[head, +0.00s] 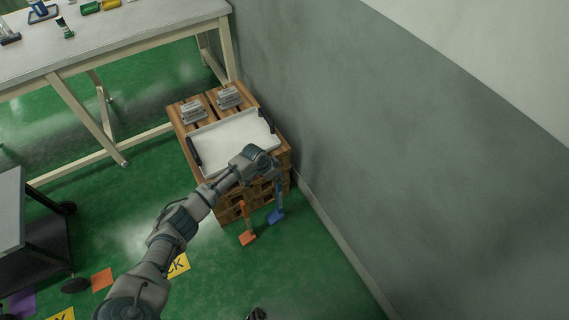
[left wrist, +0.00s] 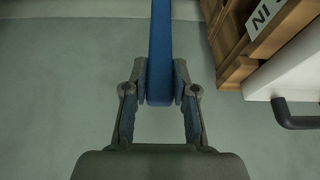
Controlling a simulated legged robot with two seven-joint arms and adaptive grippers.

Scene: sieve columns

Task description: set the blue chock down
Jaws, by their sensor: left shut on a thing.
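The blue chock (head: 276,215) has a wedge foot and a long upright handle, and it is beside the pallet stack near the wall. My left gripper (head: 275,172) is over it in the head view. In the left wrist view my left gripper (left wrist: 160,88) is shut on the blue handle (left wrist: 160,45), which runs up between its fingers. I cannot tell whether the chock's foot touches the floor. An orange chock (head: 247,238) with its own handle stands just left of it.
A wooden pallet stack (head: 230,208) bears a white tray (head: 232,140) with dark handles and two grey blocks (head: 194,111). The wall (head: 340,150) is close on the right. A workbench (head: 110,40) and a dark cart (head: 38,245) are left. Green floor (head: 300,285) is open in front.

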